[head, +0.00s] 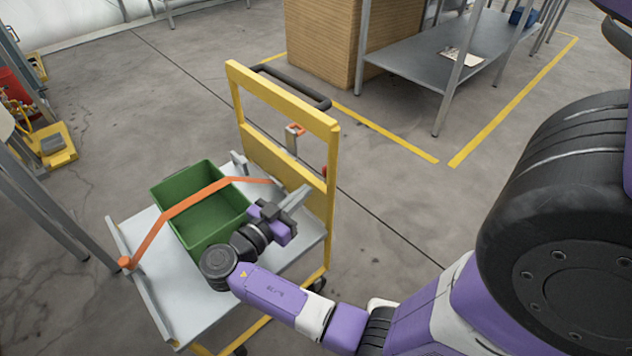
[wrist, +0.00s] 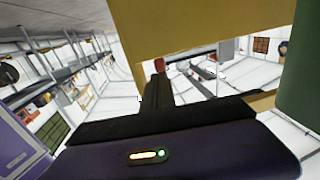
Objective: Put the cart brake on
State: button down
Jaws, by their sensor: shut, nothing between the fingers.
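The cart has a yellow upright frame (head: 285,150) and a grey deck (head: 190,300). A lever with an orange-red end (head: 294,130) shows at the yellow panel. A small red part (head: 324,171) sits by the frame's right post; which of them is the brake I cannot tell. My gripper (head: 300,196) is shut and empty, above the deck and close to the inner side of the yellow frame. In the wrist view the closed fingers (wrist: 158,88) point along the yellow panel (wrist: 200,25), with a small red tip (wrist: 159,65) just beyond them. Contact with it cannot be made out.
A green crate (head: 185,190) stands on the deck, with an orange strap (head: 185,203) across it. A black handle (head: 290,85) is behind the frame. A grey shelf (head: 430,65) and a wooden box (head: 325,40) stand behind. Open floor lies right of the cart.

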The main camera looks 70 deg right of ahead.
aim_at(325, 171)
jog(key=x, duration=0.5)
jog(key=shift+s+d+b, duration=0.2)
jog(key=shift+d+b, duration=0.15)
jog(key=shift+b, duration=0.05)
jog(key=y+p, duration=0.1)
jog(key=s+d+r+p, duration=0.1)
jog(key=shift+d+r+t+y+p, duration=0.15)
jog(key=shift+d+t+y+p, duration=0.15)
jog(key=shift+y+p, duration=0.1)
jog(key=shift+s+d+m+y, duration=0.2)
jog(key=shift+d+m+y, duration=0.1)
jog(key=shift+d, duration=0.05)
jog(key=shift+s+d+f, duration=0.2)
jog(key=shift+s+d, duration=0.05)
jog(key=shift+d, duration=0.15)
jog(key=shift+s+d, duration=0.2)
jog(key=shift+d, duration=0.15)
